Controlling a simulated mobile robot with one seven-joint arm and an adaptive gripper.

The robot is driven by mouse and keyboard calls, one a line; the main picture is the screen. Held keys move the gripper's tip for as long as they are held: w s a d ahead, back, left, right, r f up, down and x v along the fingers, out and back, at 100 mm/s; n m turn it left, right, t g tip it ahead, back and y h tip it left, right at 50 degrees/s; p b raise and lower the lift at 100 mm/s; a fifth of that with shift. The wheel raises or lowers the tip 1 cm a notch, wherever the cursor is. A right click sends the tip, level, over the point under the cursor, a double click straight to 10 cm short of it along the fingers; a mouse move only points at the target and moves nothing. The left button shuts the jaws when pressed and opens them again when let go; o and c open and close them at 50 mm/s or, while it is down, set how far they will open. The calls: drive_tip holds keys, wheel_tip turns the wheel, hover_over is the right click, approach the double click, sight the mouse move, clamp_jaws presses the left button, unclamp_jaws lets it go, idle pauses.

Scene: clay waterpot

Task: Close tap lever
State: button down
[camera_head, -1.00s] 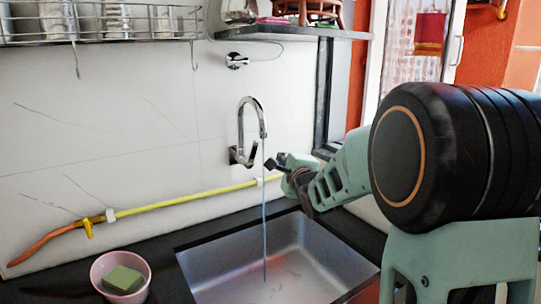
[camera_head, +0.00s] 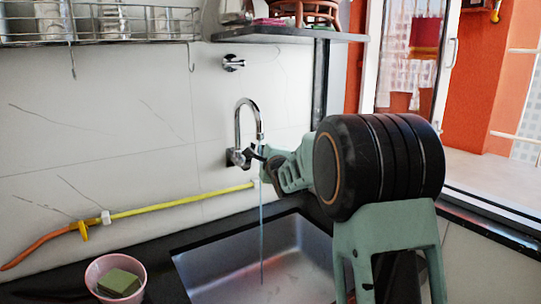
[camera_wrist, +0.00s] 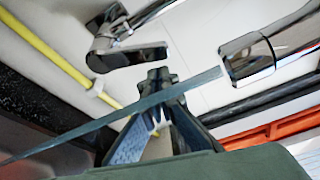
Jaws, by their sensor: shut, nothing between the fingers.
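The chrome tap (camera_head: 239,122) rises from the wall above the sink, and a thin bluish water stream (camera_head: 262,215) runs from its spout. In the wrist view the spout (camera_wrist: 250,58) is at the right and the stream (camera_wrist: 115,117) crosses diagonally, passing over my fingers. The tap lever (camera_wrist: 130,57) sticks out from the valve at the upper middle. My gripper (camera_wrist: 158,74) is shut and empty, its tips just below the lever's free end; I cannot tell if they touch. In the head view my gripper (camera_head: 255,153) is beside the tap base, partly covering it.
The steel sink (camera_head: 215,270) lies below. A yellow gas hose (camera_head: 165,204) runs along the wall. A pink bowl with a green sponge (camera_head: 119,281) stands at the lower left. A wall shelf (camera_head: 290,36) and wire rack (camera_head: 110,40) hang above. A window is at the right.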

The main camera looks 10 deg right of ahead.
drive_tip(key=shift+s+a, duration=0.2)
drive_tip(key=shift+a, duration=0.2)
drive_tip(key=shift+b, duration=0.45)
drive_tip(key=shift+s+a+r+n+t+b, duration=0.25)
drive_tip(key=shift+a+n+b, duration=0.25)
drive_tip(key=shift+b, duration=0.8)
drive_tip(key=shift+s+a+r+n+t+b, duration=0.25)
drive_tip(key=shift+n+b, duration=0.35)
drive_tip(key=shift+b, duration=0.65)
drive_tip(key=shift+w+a, duration=0.1)
drive_tip(key=shift+w, duration=0.05)
drive_tip(key=shift+w, duration=0.1)
